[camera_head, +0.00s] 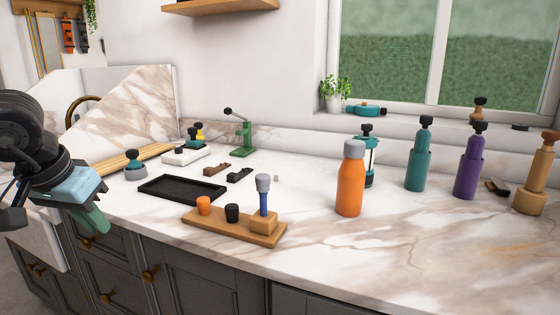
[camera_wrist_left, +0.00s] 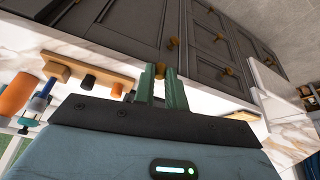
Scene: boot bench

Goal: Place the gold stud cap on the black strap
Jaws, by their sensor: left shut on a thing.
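My left gripper (camera_head: 100,228) is at the left in the head view, in front of the counter's front edge, with its green fingers pointing down. In the left wrist view its fingers (camera_wrist_left: 163,80) are shut on a small gold piece, which looks like the gold stud cap (camera_wrist_left: 160,70). The cap cannot be made out in the head view. A small black piece that looks like the black strap (camera_head: 240,174) lies on the counter behind the black tray (camera_head: 154,194), apart from my gripper. A similar brown strap (camera_head: 215,171) lies to its left. My right gripper is not in view.
A wooden stand (camera_head: 215,227) with an orange and a black piece and a blue tool is near the front edge. An orange bottle (camera_head: 350,185) stands to its right. A green press (camera_head: 241,137) stands behind the straps. A small beige bit (camera_head: 276,178) lies nearby.

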